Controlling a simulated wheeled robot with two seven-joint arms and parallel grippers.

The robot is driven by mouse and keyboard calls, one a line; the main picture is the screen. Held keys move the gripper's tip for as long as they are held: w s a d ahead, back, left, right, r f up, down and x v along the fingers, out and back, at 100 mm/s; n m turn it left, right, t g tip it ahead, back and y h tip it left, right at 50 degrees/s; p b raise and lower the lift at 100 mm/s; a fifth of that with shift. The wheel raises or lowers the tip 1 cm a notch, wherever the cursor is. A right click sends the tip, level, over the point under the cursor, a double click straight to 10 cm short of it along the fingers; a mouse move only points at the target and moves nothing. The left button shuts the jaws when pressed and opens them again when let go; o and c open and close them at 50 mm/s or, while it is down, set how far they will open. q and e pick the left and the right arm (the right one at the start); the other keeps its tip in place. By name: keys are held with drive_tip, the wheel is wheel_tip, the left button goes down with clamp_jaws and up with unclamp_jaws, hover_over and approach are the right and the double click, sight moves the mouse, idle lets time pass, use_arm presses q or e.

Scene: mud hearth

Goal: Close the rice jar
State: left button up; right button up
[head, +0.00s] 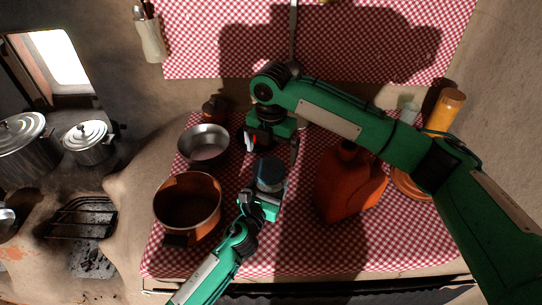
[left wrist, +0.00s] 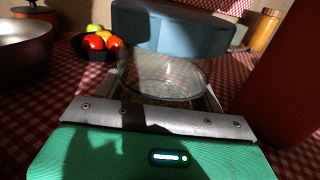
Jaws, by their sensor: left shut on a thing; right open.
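The glass rice jar (left wrist: 162,75) stands between the fingers of my left gripper (head: 264,197), which is shut on it low down. The blue-grey lid (left wrist: 170,28) is over the jar's mouth and looks slightly tilted and off to one side in the left wrist view. I cannot tell whether it touches the rim all round. The lid also shows from above in the head view (head: 269,172). My right gripper (head: 272,147) is open, just behind and above the lid, with its fingers spread to either side. The jar's lower part is hidden by my left gripper.
A copper pot (head: 188,202) and a metal bowl (head: 204,144) stand left of the jar. An orange jug (head: 350,184) stands close on the right. Fruit (left wrist: 97,42) lies in a dark bowl behind. The red checked cloth (head: 310,246) is clear at the front right.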

sight(269, 168)
drive_tip(key=shift+r, duration=0.1)
drive_tip(key=n, duration=0.1)
drive_tip(key=r+n, duration=0.1)
drive_tip(key=n, duration=0.3)
drive_tip(key=shift+s+a+r, duration=0.2)
drive_tip(key=shift+r, duration=0.2)
drive_tip(key=n, duration=0.1)
drive_tip(key=r+n, duration=0.1)
drive_tip(key=n, duration=0.2)
drive_tip(key=shift+s+r+n, duration=0.15)
drive_tip(key=shift+s+n, duration=0.15)
drive_tip(key=shift+n, duration=0.1)
drive_tip(key=shift+f, duration=4.05)
